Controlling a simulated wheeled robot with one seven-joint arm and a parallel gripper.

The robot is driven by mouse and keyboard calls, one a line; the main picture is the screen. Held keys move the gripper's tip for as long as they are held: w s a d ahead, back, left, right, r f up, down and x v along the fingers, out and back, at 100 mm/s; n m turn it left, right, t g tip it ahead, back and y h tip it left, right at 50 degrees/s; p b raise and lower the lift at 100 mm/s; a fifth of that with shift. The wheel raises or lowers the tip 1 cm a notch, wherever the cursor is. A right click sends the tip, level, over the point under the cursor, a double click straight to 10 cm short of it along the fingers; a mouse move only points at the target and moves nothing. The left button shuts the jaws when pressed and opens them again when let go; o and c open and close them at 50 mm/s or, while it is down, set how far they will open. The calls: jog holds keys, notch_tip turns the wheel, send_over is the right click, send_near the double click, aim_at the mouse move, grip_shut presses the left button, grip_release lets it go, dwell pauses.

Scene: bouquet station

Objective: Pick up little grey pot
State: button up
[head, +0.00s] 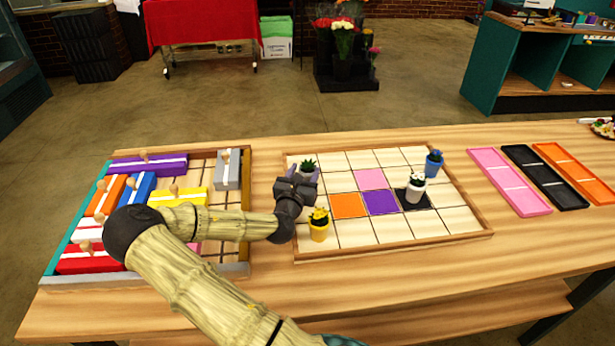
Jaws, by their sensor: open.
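A small pot (313,176) with a dark green spiky plant stands at the upper left of the gridded board (470,238). Its visible part looks greyish lavender, and most of it is hidden behind my gripper. My gripper (299,181) is open, right in front of this pot. I cannot tell whether the pot is between the fingers or touching them.
A yellow pot (320,233) stands close in front of my gripper, and a blue pot (434,168) at the back right. A block tray (245,268) is on the left. Pink (508,182), black (545,178) and orange (577,173) trays lie on the right.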

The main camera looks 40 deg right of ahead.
aim_at(309, 160)
jog(key=x, duration=0.6)
jog(key=shift+p, duration=0.4)
dwell(0.3)
grip_shut()
